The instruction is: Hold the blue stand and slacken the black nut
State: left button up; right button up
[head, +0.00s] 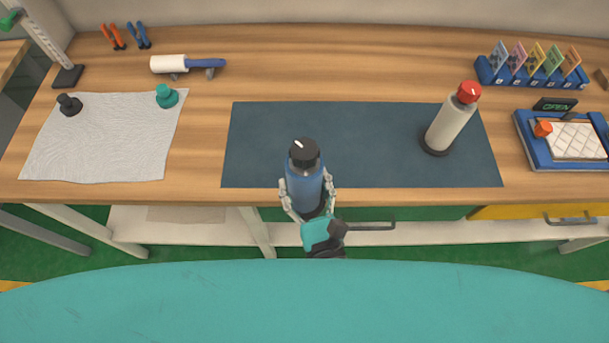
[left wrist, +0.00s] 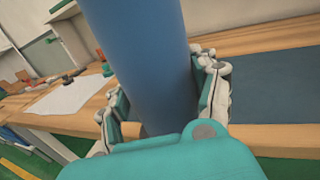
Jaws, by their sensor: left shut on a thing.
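The blue stand (head: 305,187) is near the front edge of the dark mat, with the black nut (head: 304,153) on its top. A white mark shows on the nut. My left gripper (head: 307,203) is shut around the stand from the front, a finger on each side. In the left wrist view the blue stand (left wrist: 145,60) rises between the two fingers (left wrist: 165,100); its top and the nut are out of that picture. My right gripper is in neither view.
The dark mat (head: 370,150) also bears a grey stand (head: 447,126) with a red nut (head: 468,91). A pale cloth (head: 100,145) at left holds a black and a teal knob-like piece. A roller (head: 185,65) and card rack (head: 530,75) stand behind. The mat's middle is clear.

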pick_arm(q)
jog(key=shift+w+r, duration=0.15)
jog(key=shift+w, duration=0.05)
jog(key=shift+w+p, duration=0.3)
jog(key=shift+w, duration=1)
jog(key=w, duration=1.3)
dwell(0.7)
jog(key=shift+w, duration=0.1)
jog(key=shift+f+b, duration=1.9)
jog(key=shift+f, duration=0.55)
